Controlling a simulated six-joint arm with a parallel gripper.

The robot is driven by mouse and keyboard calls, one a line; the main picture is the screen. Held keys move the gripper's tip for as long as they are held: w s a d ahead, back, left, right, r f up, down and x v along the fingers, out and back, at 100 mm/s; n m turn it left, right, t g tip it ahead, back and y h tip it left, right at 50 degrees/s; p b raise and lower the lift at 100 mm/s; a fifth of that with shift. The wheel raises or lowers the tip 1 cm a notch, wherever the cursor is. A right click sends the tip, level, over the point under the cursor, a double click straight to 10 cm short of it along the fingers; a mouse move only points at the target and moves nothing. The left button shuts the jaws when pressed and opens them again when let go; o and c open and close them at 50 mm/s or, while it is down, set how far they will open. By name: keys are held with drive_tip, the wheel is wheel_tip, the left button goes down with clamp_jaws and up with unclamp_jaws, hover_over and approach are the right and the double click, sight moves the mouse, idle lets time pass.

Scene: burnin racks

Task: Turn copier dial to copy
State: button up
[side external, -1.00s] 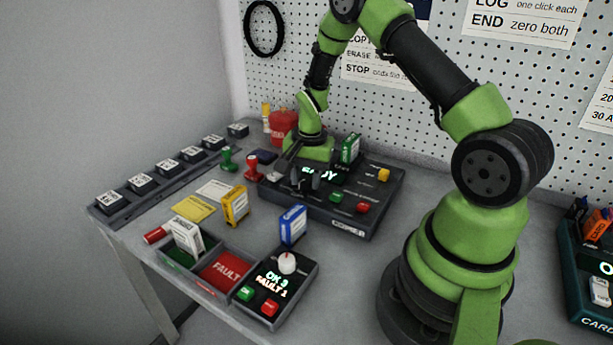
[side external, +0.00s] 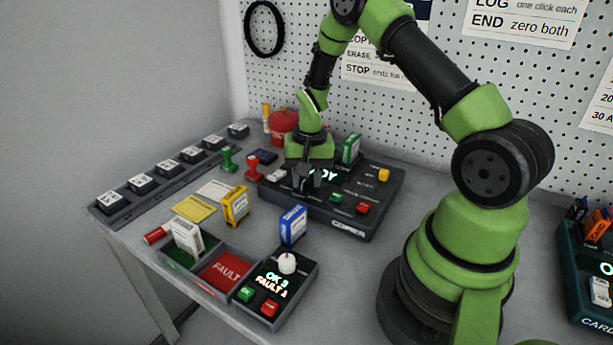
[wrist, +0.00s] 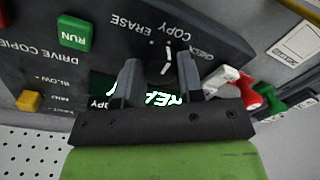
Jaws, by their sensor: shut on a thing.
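The copier (side external: 378,212) is a dark grey box on the table, with a lit display partly hidden by my gripper in the side view. The copier dial (wrist: 158,62) is dark with a white line, beside the printed words COPY and ERASE in the wrist view. My gripper (wrist: 158,72) points down over the copier, its two fingers shut on the dial, one on each side. In the side view my gripper (side external: 305,185) covers the dial. I cannot tell exactly which mark the dial points to.
Red (side external: 252,168) and green (side external: 227,158) stamps stand to the left. A blue cartridge (side external: 292,225) stands in front.

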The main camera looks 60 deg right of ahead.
sight(309, 179)
drive_tip(key=o, duration=0.9)
drive_tip(key=shift+o, duration=0.2)
wheel_tip(309, 179, up, 10)
drive_tip(key=shift+s+d, duration=0.2)
drive_tip(key=shift+r, duration=0.1)
drive_tip(key=s+a+r+n+t, duration=0.2)
drive_tip(key=a+r, duration=0.4)
drive_tip(key=r, duration=0.3)
drive_tip(key=s+a+r+n+t, duration=0.2)
drive_tip(key=s+a+r, duration=0.1)
drive_tip(key=s+a, duration=0.2)
drive_tip(key=s+a+r+n+t+y, duration=0.1)
drive_tip(key=s+a+r, duration=0.3)
drive_tip(key=s, duration=0.5)
drive_tip(key=shift+a+r+n+t+y, duration=0.3)
drive_tip(key=shift+a+n+t, duration=0.3)
drive_tip(key=shift+n+t, duration=0.3)
